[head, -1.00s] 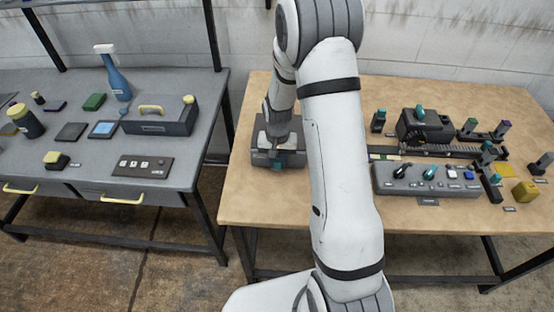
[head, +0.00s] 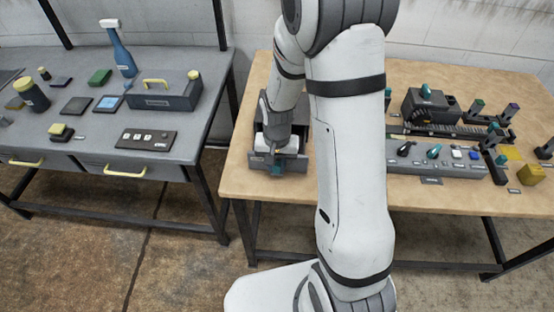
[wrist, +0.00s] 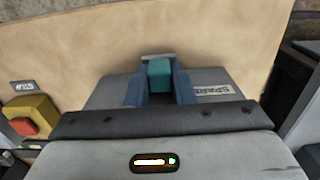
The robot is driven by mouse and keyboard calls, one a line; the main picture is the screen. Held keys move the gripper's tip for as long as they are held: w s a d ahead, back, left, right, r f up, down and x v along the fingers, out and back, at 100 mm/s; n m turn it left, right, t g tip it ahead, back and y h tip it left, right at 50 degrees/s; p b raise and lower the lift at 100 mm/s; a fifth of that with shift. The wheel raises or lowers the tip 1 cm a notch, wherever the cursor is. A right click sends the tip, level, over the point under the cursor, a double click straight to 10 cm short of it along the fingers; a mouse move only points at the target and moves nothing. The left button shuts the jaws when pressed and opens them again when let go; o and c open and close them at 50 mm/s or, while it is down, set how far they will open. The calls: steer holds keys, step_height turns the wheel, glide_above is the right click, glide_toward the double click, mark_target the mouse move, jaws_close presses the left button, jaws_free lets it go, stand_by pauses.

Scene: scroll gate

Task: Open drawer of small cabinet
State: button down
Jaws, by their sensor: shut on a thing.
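The small grey cabinet (head: 297,109) stands at the left of the wooden table. Its drawer front (head: 261,162) sits out from the cabinet toward the table's front edge, so the drawer looks partly open. My gripper (head: 277,161) is over the drawer front, pointing down, and hides much of the drawer's inside. In the wrist view, my gripper's two blue-grey fingers (wrist: 160,88) are shut on the teal handle (wrist: 160,72). The grey drawer front there carries a label (wrist: 213,90).
A grey switch panel (head: 440,157), a dark motor-like unit (head: 432,107) and a yellow block (head: 531,174) stand on the right of the wooden table (head: 330,73). A grey bench (head: 60,135) with a toolbox (head: 165,95) and a blue spray bottle (head: 121,52) is at left.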

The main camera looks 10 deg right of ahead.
steer(key=shift+w, duration=0.2)
steer(key=c, duration=1.2)
jaws_free()
steer(key=shift+s, duration=0.1)
steer(key=shift+c, duration=0.2)
steer(key=shift+r, duration=0.1)
step_height(320, 180, up, 7)
steer(key=shift+f+b, duration=0.2)
steer(key=shift+b, duration=0.2)
steer(key=shift+r, duration=0.5)
steer(key=shift+s+d+r, duration=0.1)
steer(key=shift+s+r, duration=0.05)
steer(key=shift+r, duration=0.25)
steer(key=s+d+r+n+t, duration=0.2)
steer(key=s+r+n+t, duration=0.1)
steer(key=s+r, duration=1)
steer(key=shift+s+d+r+n, duration=0.3)
steer(key=shift+s+d+n, duration=0.1)
steer(key=shift+s, duration=0.75)
